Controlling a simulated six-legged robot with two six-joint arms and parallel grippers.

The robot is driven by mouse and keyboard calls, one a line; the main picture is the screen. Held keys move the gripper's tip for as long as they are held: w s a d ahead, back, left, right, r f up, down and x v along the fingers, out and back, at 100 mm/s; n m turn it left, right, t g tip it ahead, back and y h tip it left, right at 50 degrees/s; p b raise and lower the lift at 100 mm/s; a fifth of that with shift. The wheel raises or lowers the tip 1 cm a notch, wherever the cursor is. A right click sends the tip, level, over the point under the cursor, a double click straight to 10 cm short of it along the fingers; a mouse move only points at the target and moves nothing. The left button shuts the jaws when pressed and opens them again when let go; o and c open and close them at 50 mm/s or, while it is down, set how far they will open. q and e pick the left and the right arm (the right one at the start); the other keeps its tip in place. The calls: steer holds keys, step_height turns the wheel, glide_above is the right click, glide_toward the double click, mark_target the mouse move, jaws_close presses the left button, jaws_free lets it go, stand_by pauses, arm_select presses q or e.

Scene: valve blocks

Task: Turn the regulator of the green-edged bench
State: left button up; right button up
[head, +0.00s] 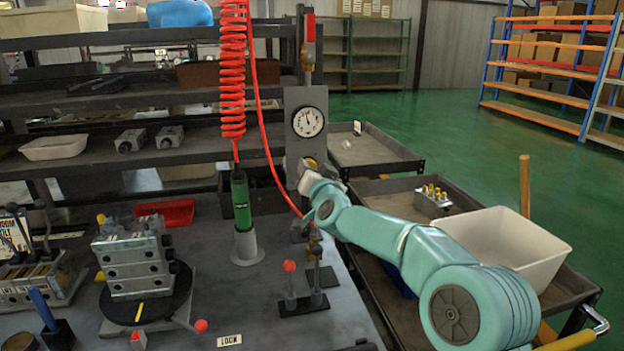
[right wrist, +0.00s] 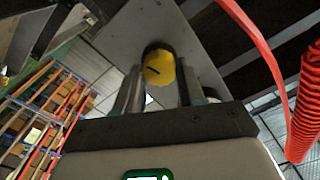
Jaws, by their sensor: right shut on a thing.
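The regulator's yellow knob (right wrist: 158,67) sits between my right gripper's two fingers (right wrist: 158,82) in the right wrist view. A black mark on its face lies slightly tilted from horizontal. In the head view my right gripper (head: 308,178) is at the regulator, shut on the knob, which is mostly hidden; a bit of yellow (head: 310,163) shows. Above it a round white gauge (head: 308,122) is fixed to an upright grey panel (head: 293,98). The panel stands at the back of a grey bench top (head: 205,262). I cannot make out a green edge there. My left gripper is out of view.
A red coiled hose (head: 232,70) hangs left of the panel above a green tool (head: 241,200). A stacked valve block (head: 135,262) and a red-knobbed lever (head: 290,267) stand on the bench. A cart with a white bin (head: 510,250) is at right, under my arm.

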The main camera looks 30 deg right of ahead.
steer(key=m+b, duration=0.4)
steer(key=m, duration=0.8)
steer(key=shift+h, duration=0.3)
steer(key=shift+m, duration=0.4)
steer(key=o, duration=1)
steer(key=shift+o, duration=0.2)
steer(key=b+v, duration=0.3)
steer(key=v, duration=1.3)
steer(key=shift+s, duration=0.2)
